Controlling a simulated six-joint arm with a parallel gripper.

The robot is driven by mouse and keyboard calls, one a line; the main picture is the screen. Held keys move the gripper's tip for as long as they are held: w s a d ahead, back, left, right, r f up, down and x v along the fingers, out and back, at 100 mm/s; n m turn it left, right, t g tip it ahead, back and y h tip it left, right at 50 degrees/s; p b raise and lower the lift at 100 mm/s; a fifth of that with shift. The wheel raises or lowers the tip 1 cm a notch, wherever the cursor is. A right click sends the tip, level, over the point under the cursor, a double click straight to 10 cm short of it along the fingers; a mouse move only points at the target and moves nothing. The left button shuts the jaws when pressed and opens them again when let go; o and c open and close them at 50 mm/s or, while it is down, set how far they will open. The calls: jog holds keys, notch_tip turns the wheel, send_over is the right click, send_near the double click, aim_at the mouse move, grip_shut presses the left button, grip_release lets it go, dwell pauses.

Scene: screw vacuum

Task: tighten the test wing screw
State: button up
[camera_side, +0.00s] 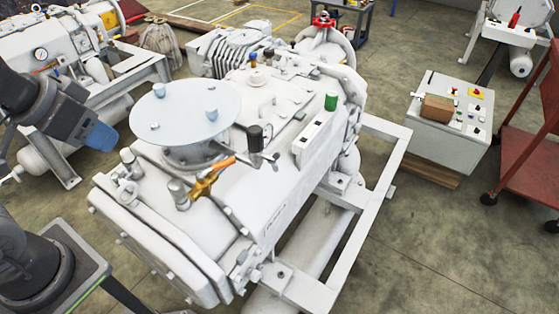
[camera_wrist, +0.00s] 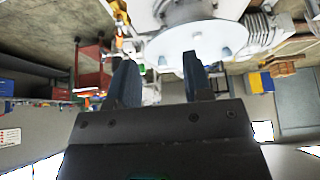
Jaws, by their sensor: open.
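A round pale blue-white disc (camera_side: 180,112) lies on top of the white vacuum pump (camera_side: 265,190). Small blue-grey screw heads stand on it, one near the back left (camera_side: 159,90) and one near the front right (camera_side: 211,114). I cannot tell which is the test wing screw. My gripper (camera_side: 101,136) is left of the disc, apart from it, with blue fingers. In the wrist view my gripper (camera_wrist: 158,62) has its two fingers spread and empty. The disc (camera_wrist: 195,42) shows beyond the fingertips, with small knobs on it.
An orange-handled valve (camera_side: 208,180) and a dark-topped post (camera_side: 255,140) rise near the disc's front right. A green-capped fitting (camera_side: 331,101) stands further right. A control box (camera_side: 440,120) and a red cart (camera_side: 525,165) stand at right. Open floor lies between them and the pump frame.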

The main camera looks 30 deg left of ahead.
jog(key=shift+c, duration=0.6)
jog(key=w+d+r+n, duration=0.1)
jog(key=w+r, duration=0.1)
jog(key=w+d+r+n+g, duration=0.1)
jog(key=w+r, duration=0.1)
jog(key=w, duration=0.1)
jog(key=w+d+r+n+g, duration=0.1)
jog(key=w+r+n, duration=0.1)
jog(key=w, duration=0.1)
jog(key=shift+w+d+r, duration=0.15)
jog(key=shift+w+d, duration=0.05)
jog(key=shift+d, duration=0.05)
jog(key=shift+c, duration=0.7)
jog(key=n+g+y, duration=0.2)
jog(key=n+g, duration=0.2)
jog(key=n, duration=0.4)
send_over(277, 166)
jog(key=a, duration=0.5)
jog(key=w+d+f+n+g+y, duration=0.25)
jog(key=d+f+n, duration=0.35)
jog(key=d+f, duration=0.3)
jog(key=shift+t, duration=0.45)
jog(key=x, duration=1.2)
jog(key=shift+f, duration=0.2)
jog(key=shift+d, duration=0.1)
